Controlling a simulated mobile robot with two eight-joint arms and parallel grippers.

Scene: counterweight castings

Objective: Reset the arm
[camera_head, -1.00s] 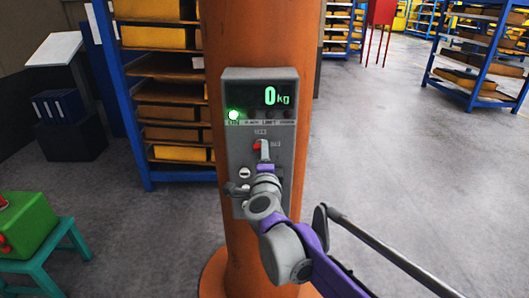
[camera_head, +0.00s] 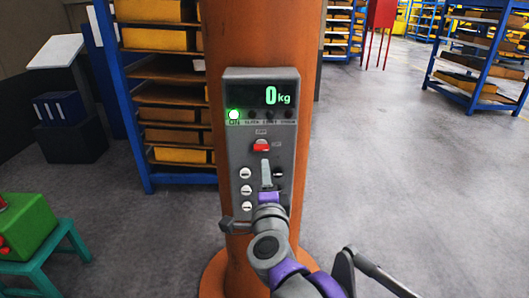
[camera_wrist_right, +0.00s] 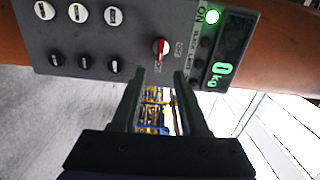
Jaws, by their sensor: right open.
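A grey control panel (camera_head: 284,162) is fixed to an orange column. Its display (camera_head: 276,97) reads 0 kg in green, and a green lamp (camera_head: 234,114) at its left is lit. A red-tipped knob (camera_head: 261,146) sits below the display; it also shows in the right wrist view (camera_wrist_right: 161,48). My right gripper (camera_head: 265,172) is in front of the panel, just below the knob. In the right wrist view my right gripper (camera_wrist_right: 161,78) has its two fingers apart with nothing between them, pointing toward the knob. My left gripper is not in view.
White round buttons (camera_head: 246,190) and dark ones line the lower panel. The orange column (camera_head: 237,262) stands on the floor. A blue shelf rack (camera_head: 132,110) is behind at left, and a green box (camera_head: 27,225) sits on a teal stand.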

